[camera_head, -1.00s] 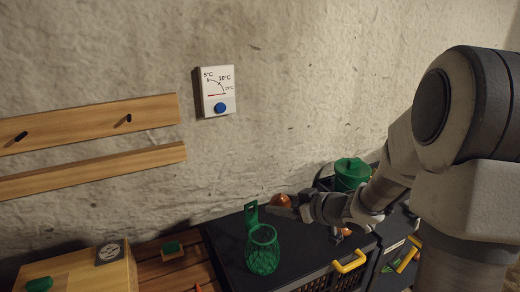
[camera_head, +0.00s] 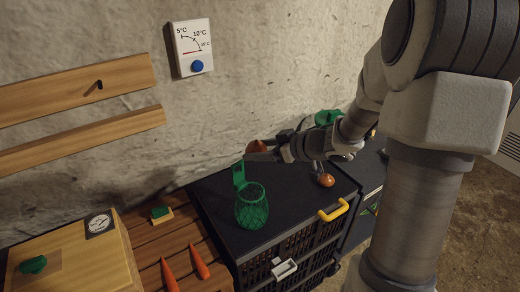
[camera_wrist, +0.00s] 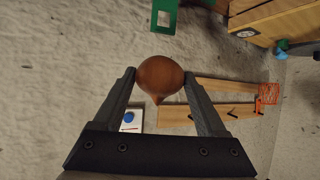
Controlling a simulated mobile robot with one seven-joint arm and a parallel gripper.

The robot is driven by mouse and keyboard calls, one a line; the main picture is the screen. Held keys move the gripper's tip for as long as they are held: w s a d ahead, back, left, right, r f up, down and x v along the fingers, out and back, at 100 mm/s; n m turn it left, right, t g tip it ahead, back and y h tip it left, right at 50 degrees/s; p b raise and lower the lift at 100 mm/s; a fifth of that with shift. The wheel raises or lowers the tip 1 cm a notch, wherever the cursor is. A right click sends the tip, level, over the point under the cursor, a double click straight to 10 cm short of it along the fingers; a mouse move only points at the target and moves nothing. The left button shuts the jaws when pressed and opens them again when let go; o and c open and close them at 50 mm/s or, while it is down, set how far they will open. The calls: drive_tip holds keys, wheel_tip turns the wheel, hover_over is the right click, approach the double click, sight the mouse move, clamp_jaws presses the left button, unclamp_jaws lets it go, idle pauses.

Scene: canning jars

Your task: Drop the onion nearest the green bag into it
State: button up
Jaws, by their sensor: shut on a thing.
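A brown onion (camera_wrist: 160,76) is held between both fingertips of my gripper (camera_wrist: 160,84) in the wrist view. In the head view my gripper (camera_head: 262,154) holds the same onion (camera_head: 256,147) above the black crate top, just right of and a little above the green bag's upright tab. The green mesh bag (camera_head: 251,208) stands open on the black top, with its tab (camera_head: 239,174) rising at its back. In the wrist view a green piece with a square hole (camera_wrist: 163,17) shows at the top edge. Another onion (camera_head: 326,180) lies on the black top to the right, under my forearm.
Black crates (camera_head: 300,235) with a yellow handle (camera_head: 334,210) carry the bag. A green pot (camera_head: 328,117) stands behind my arm. Two carrots (camera_head: 199,262) lie on wooden slats at left, beside a wooden box (camera_head: 75,262). A thermometer (camera_head: 191,47) hangs on the wall.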

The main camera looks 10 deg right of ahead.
drive_tip(key=shift+f+b, duration=1.05)
drive_tip(key=shift+f, duration=0.3)
drive_tip(key=o, duration=0.9)
drive_tip(key=shift+r, duration=0.1)
drive_tip(key=p+v, duration=0.2)
drive_tip(key=v, duration=1.5)
drive_tip(key=shift+s+d+p, duration=0.1)
drive_tip(key=shift+d+p, duration=0.1)
drive_tip(key=shift+p, duration=0.15)
